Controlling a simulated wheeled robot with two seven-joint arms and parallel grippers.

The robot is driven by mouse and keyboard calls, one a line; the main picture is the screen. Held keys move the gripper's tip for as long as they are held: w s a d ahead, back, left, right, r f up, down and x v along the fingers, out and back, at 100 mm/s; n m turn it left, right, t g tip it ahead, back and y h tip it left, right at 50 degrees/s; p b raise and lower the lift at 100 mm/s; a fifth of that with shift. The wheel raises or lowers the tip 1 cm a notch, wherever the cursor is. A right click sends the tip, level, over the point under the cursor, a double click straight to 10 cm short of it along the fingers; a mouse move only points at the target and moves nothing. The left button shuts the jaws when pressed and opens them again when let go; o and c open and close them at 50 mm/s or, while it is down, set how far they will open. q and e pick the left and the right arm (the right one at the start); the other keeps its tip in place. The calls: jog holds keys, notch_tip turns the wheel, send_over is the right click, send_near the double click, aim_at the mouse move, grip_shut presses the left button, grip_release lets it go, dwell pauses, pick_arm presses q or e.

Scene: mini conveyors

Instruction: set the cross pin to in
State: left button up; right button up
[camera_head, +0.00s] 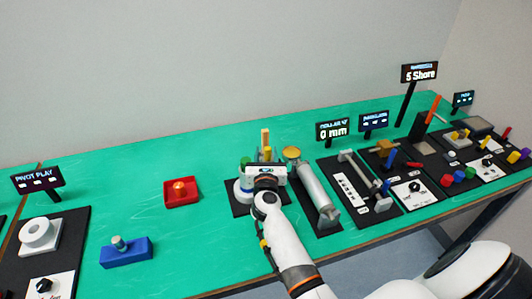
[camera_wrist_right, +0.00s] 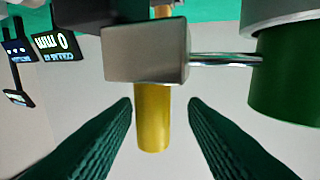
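In the right wrist view a yellow pin (camera_wrist_right: 152,128), which I take to be the cross pin, sticks out of a grey metal block (camera_wrist_right: 146,52). A thin bright rod (camera_wrist_right: 225,59) runs from the block to a dark green cylinder (camera_wrist_right: 288,85). My right gripper (camera_wrist_right: 160,104) is open, with one dark ribbed finger on each side of the pin's end and a visible gap to both. In the head view my right gripper (camera_head: 266,177) is over this fixture and hides most of it. A yellow upright piece (camera_head: 265,138) shows behind it. My left gripper is not in view.
A grey cylinder fixture (camera_head: 318,192) stands close to the right of my gripper. A red tray (camera_head: 182,193) and a blue block (camera_head: 125,252) lie to the left on the green bench (camera_head: 90,225). Dark boards with several small parts fill the right side.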

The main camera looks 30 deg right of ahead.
jog(key=v, duration=0.6)
jog(key=shift+s+a+b, duration=0.2)
jog(key=shift+a+b, duration=0.15)
jog(key=shift+b, duration=0.05)
